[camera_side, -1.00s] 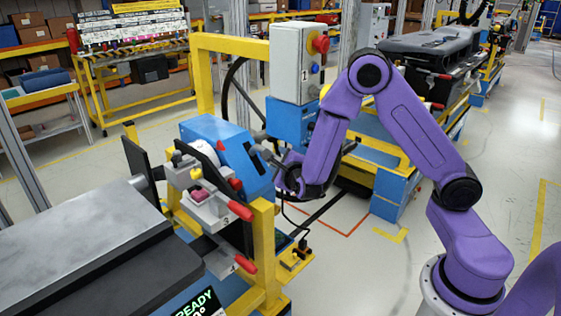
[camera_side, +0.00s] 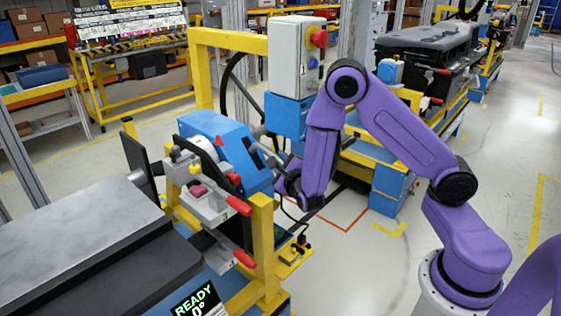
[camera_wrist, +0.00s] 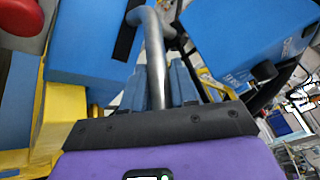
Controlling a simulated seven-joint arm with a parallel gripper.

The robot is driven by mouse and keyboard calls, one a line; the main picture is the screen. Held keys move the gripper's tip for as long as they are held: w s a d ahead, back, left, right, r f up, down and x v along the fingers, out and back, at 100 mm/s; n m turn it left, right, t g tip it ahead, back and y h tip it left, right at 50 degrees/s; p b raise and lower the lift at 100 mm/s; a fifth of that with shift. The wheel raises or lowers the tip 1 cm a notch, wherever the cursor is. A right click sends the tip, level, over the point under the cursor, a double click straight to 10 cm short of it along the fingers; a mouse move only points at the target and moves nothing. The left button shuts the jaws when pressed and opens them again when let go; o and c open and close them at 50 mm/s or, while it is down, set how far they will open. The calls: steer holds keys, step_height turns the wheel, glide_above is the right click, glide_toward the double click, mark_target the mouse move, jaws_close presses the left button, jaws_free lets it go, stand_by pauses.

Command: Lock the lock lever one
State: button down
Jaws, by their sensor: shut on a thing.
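A grey bent metal lever (camera_wrist: 154,65) runs down the middle of the wrist view into my gripper, beside the blue housing (camera_wrist: 90,40). In the side view, my gripper (camera_side: 282,170) is at the right side of this blue housing (camera_side: 228,148), by the grey lever (camera_side: 266,152). Two red-handled clamp levers, an upper one (camera_side: 238,205) and a lower one (camera_side: 244,258), stick out at the front of the fixture. I cannot tell which lever carries the number one.
A yellow frame post (camera_side: 262,250) stands below the housing. A grey control box (camera_side: 297,60) with a red knob stands behind my gripper. Floor is open to the right.

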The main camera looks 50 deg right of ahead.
steer(key=shift+s+d+f, duration=0.2)
steer(key=shift+d+f, duration=0.05)
steer(key=shift+f, duration=0.15)
steer(key=c, duration=1)
jaws_free()
steer(key=shift+o, duration=0.2)
steer(key=shift+a+r, duration=0.1)
steer(key=shift+a, duration=0.1)
steer(key=shift+s+a+r, duration=0.1)
steer(key=shift+s+a, duration=0.05)
steer(key=v, duration=1.6)
steer(key=shift+s, duration=0.4)
steer(key=shift+r, duration=0.1)
